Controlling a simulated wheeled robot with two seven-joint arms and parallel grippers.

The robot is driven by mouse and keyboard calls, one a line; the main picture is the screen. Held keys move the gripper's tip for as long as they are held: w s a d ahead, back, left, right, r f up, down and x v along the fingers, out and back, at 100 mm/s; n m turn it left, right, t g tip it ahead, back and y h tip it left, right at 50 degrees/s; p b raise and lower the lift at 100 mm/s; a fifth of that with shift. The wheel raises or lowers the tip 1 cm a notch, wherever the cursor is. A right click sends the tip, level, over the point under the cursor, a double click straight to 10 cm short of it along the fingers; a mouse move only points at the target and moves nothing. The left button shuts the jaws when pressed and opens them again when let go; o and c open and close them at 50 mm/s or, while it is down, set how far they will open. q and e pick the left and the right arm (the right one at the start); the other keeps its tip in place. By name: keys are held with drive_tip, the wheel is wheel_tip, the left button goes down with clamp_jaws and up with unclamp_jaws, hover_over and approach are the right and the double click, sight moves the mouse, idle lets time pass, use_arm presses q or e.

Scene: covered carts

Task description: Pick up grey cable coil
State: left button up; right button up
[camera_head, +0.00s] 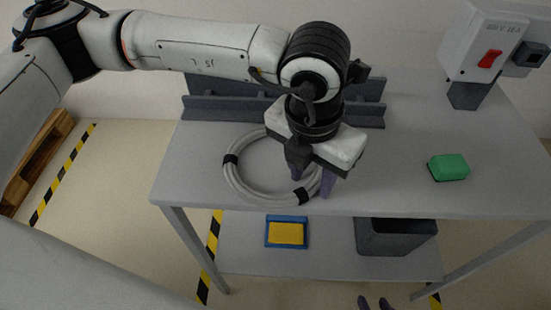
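The grey cable coil (234,179) lies flat on the grey table top, with black bands around its bundle. My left gripper (311,184) points down over the coil's right side. Its purple fingers stand apart, one inside the ring and one outside, with the cable bundle between them. I see no clear sign of them pressing on the cable. The gripper body hides part of the coil's right and back side.
A green block (448,168) lies on the table (390,190) at the right. A dark grey rack (215,107) stands behind the coil. A box with a red switch (490,56) stands at the back right. The lower shelf holds a blue-and-yellow item (286,233) and a dark bin (396,240).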

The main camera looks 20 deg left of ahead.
use_arm(q)
clamp_jaws()
drive_tip(key=shift+r, duration=0.1)
